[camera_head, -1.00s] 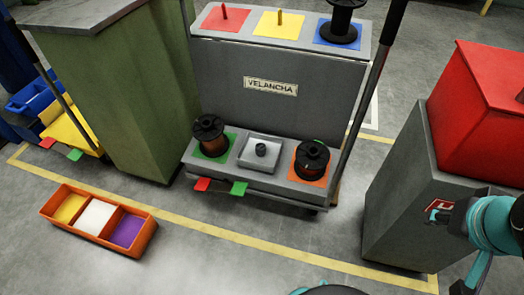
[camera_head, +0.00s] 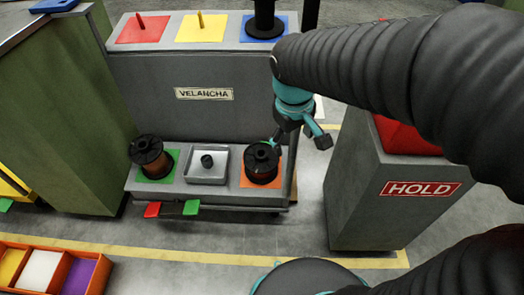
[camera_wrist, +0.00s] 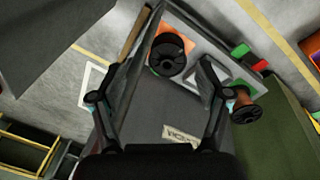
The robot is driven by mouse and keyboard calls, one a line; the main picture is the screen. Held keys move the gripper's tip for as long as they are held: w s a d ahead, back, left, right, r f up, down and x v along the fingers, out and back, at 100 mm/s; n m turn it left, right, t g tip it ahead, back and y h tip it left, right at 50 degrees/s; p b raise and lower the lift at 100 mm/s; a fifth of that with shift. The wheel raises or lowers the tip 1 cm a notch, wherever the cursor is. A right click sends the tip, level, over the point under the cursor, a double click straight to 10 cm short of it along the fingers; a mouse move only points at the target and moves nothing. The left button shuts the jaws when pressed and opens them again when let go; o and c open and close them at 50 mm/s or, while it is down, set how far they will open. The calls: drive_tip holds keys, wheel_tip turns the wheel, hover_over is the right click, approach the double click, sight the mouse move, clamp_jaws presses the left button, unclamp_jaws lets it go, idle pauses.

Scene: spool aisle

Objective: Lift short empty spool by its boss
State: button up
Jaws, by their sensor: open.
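On the lower shelf, a spool with black flanges and a copper-brown body (camera_head: 262,160) stands on an orange pad; it also shows in the wrist view (camera_wrist: 168,57). A similar spool (camera_head: 150,152) leans on the green pad at left, also in the wrist view (camera_wrist: 246,112). Between them, a small dark boss (camera_head: 207,160) stands in a pale square tray (camera_head: 193,177). A black spool (camera_head: 264,22) without visible winding stands on the blue pad above. I cannot tell which is the short empty spool. My gripper (camera_head: 298,137) is open and empty, above and right of the orange-pad spool.
A red peg pad (camera_head: 143,30) and a yellow peg pad (camera_head: 201,28) lie on the upper shelf. A grey HOLD pedestal (camera_head: 365,215) stands right of the cart, a green cabinet (camera_head: 65,110) left. An orange divided tray (camera_head: 75,258) lies on the floor.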

drive_tip(key=w+a+f+n+h+b, duration=0.2)
drive_tip(key=w+a+f+n+h, duration=0.2)
drive_tip(key=w+a+f+n, duration=0.85)
drive_tip(key=m, duration=0.2)
hover_over(260, 152)
drive_tip(key=s+a, duration=0.3)
drive_tip(key=f, duration=0.4)
drive_tip(key=f+b, duration=0.1)
drive_tip(key=f, duration=0.1)
drive_tip(key=shift+w+d+f, duration=0.25)
drive_tip(key=shift+b+x, duration=0.4)
drive_tip(key=shift+x, duration=2.2)
drive_tip(key=shift+d+r, duration=0.1)
drive_tip(key=shift+d, duration=0.1)
drive_tip(key=shift+c, duration=0.2)
drive_tip(key=shift+r, duration=0.1)
clamp_jaws()
